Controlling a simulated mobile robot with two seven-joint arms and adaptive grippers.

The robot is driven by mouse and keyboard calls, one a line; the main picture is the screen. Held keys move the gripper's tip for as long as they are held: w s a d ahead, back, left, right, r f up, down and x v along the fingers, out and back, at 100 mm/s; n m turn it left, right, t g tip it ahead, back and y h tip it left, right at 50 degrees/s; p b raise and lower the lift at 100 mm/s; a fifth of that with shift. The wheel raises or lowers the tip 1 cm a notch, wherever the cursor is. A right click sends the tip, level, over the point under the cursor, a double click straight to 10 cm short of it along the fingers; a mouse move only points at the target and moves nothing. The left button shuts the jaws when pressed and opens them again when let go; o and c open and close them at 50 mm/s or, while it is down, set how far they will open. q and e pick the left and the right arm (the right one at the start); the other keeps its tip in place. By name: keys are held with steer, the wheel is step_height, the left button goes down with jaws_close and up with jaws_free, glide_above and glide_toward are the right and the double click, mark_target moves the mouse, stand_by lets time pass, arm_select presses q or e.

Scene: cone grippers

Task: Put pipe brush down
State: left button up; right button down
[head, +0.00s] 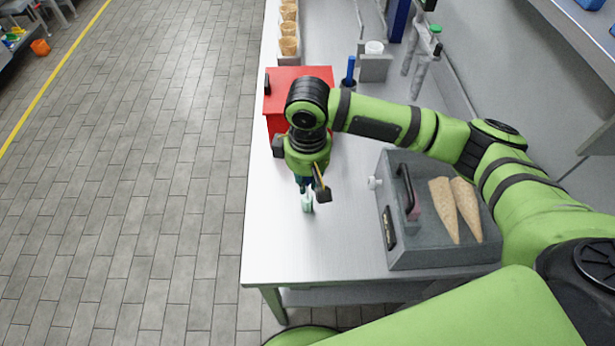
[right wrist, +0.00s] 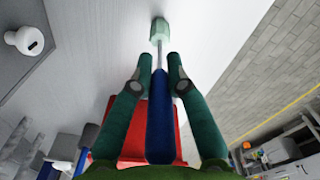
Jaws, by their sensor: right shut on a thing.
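The pipe brush has a blue handle (right wrist: 158,115), a thin metal rod and a pale green head. My right gripper (right wrist: 159,68) is shut on it, with a green finger on each side near where handle meets rod. In the head view my right gripper (head: 305,183) points down over the front left part of the metal table (head: 345,225). The brush's pale green head (head: 307,204) shows just below the fingers; whether it touches the table I cannot tell. The handle is hidden there by the gripper. My left gripper is not in view.
A red box (head: 282,84) stands behind my right gripper. A grey machine (head: 400,238) with two cones (head: 444,208) is on the right. A blue-handled tool (head: 350,70) stands behind, near a grey holder (head: 374,68). Cone cups (head: 288,28) line the back left. Bare tabletop surrounds the brush.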

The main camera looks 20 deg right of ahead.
steer(key=c, duration=1.6)
jaws_free()
steer(key=shift+f, duration=0.15)
steer(key=o, duration=0.4)
